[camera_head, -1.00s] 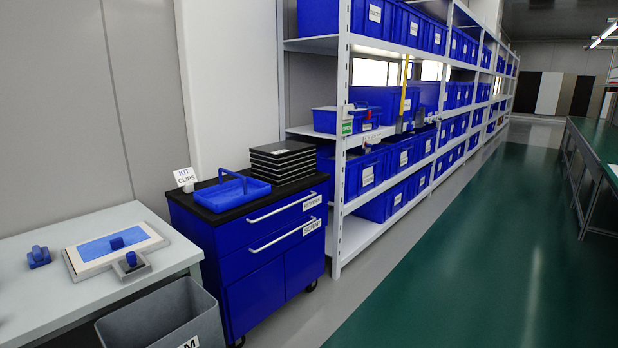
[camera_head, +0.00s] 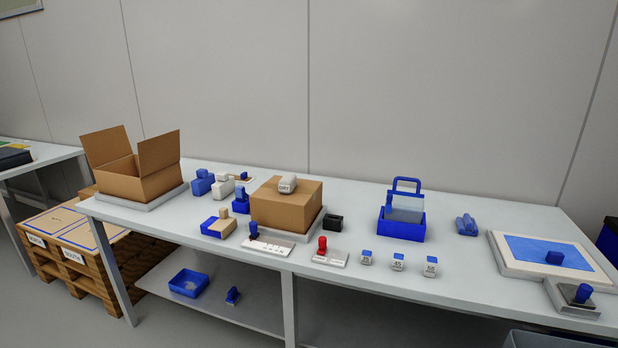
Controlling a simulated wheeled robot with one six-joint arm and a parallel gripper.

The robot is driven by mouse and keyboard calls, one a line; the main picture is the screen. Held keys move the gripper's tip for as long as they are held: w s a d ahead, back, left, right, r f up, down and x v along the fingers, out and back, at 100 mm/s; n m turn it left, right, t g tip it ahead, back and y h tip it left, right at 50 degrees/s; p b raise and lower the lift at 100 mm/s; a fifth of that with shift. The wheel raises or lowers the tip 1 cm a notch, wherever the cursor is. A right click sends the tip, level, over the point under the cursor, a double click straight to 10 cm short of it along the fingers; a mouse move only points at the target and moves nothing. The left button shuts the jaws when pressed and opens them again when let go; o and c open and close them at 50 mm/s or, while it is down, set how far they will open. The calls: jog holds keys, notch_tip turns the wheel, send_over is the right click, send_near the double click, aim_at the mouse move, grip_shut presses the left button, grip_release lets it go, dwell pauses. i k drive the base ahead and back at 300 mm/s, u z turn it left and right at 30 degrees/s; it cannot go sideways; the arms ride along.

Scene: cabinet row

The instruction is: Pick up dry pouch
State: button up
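A small white pouch (camera_head: 287,185) with a dark label that seems to read DRY rests on top of a closed brown cardboard box (camera_head: 286,206). The box stands on a pale flat plate near the middle of the long grey table (camera_head: 345,262). My gripper is not in view.
An open cardboard box (camera_head: 140,176) stands at the table's left end. Several small blue and white items lie between the boxes. A blue handled tote (camera_head: 402,222), a red-handled stamp (camera_head: 322,246) and a framed blue pad (camera_head: 550,252) are to the right. Pallets (camera_head: 75,250) stand lower left.

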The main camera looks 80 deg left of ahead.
aim_at(287, 183)
jog(key=u, duration=3.35)
jog(key=i, duration=1.1)
jog(key=u, duration=0.55)
jog(key=i, duration=0.85)
jog(key=z, duration=0.85)
jog(key=i, duration=0.75)
jog(key=z, duration=0.55)
